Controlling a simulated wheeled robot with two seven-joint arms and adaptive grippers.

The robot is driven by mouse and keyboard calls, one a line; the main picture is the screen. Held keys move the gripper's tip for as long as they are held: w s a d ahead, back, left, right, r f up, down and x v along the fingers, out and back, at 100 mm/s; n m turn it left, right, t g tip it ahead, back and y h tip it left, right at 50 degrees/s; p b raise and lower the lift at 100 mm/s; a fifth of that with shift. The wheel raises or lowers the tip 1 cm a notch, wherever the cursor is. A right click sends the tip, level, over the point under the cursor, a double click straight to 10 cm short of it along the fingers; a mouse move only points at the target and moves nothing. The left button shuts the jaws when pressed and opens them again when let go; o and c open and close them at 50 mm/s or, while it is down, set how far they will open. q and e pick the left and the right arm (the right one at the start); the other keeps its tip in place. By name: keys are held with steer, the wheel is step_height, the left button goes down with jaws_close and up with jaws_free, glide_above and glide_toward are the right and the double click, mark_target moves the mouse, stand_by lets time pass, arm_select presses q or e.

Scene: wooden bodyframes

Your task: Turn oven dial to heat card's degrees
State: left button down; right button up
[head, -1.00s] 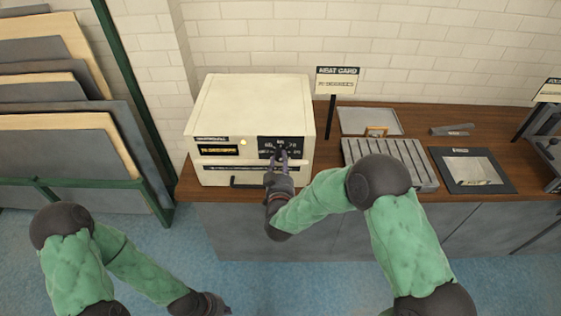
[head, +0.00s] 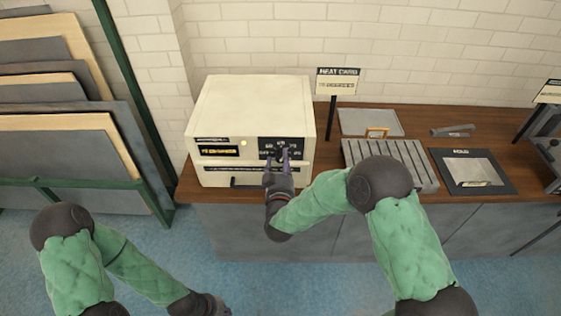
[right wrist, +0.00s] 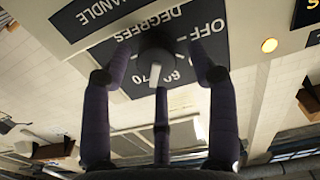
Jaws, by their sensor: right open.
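The cream oven (head: 250,108) stands on the left end of the counter, with a black dial panel (head: 297,153) on its front. The dial (head: 281,148) shows large in the right wrist view (right wrist: 157,52), upside down, with its pale pointer by the "70" and "60" marks, seemingly nearer "70". My right gripper (head: 279,158) is open in front of the dial; its fingers stand apart on either side of it in the right wrist view (right wrist: 160,75). The heat card (head: 338,84) stands behind on a post; its number is too blurred to read. My left gripper (head: 212,305) is low over the floor, its jaws unclear.
A handle (head: 248,182) is below the oven panel. A ribbed grey rack (head: 388,160), a grey tray (head: 352,121) and a black "HOLD" mat (head: 500,182) lie to the right on the counter. Boards (head: 60,150) lean in a green rack at the left.

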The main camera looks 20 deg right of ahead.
steer(key=v, duration=1.1)
steer(key=shift+s, duration=0.35)
steer(key=shift+a, duration=0.15)
